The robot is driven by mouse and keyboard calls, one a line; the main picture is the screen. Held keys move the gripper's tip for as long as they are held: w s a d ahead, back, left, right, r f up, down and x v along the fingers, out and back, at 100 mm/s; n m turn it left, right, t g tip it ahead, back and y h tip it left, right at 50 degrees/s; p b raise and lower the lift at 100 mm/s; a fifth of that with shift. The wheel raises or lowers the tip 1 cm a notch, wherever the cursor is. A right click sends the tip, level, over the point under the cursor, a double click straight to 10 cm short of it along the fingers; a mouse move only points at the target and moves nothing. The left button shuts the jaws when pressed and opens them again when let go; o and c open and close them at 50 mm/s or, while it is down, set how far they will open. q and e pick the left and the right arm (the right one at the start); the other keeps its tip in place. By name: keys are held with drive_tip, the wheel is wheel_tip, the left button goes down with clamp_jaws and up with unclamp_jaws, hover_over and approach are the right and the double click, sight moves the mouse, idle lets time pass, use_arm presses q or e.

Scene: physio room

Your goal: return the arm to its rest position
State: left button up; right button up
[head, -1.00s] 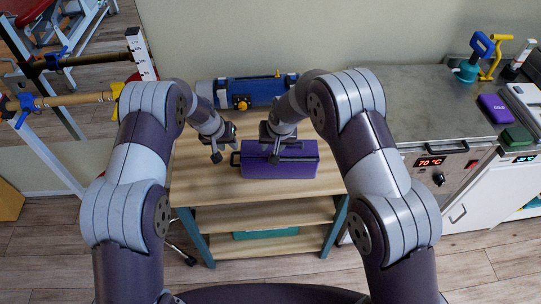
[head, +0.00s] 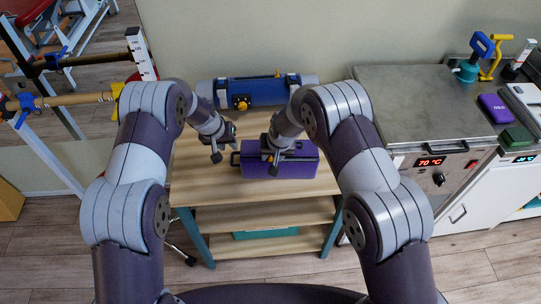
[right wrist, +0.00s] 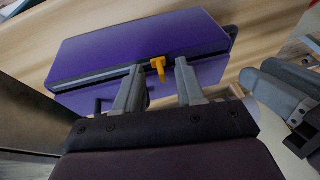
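My left gripper (head: 216,157) hangs over the wooden table, just left of a purple case. Its finger opening is too small to judge. My right gripper (head: 273,168) is above the purple case (head: 305,166) in the head view and hides part of it. In the right wrist view the two fingers of my right gripper (right wrist: 158,88) stand apart with nothing held between them. The purple case (right wrist: 120,48) lies beyond them, and its yellow latch (right wrist: 158,66) shows in the gap. Part of my left gripper (right wrist: 285,95) appears at the right of that view.
The table (head: 205,180) has shelves below, with a teal item (head: 265,233) on the lowest. A blue-grey roll (head: 262,92) lies at the table's back. A metal counter (head: 410,100) with a heater display (head: 430,162) stands to the right. Pole equipment (head: 75,100) stands left.

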clamp_jaws()
use_arm(q)
drive_tip(key=shift+f, duration=3.8)
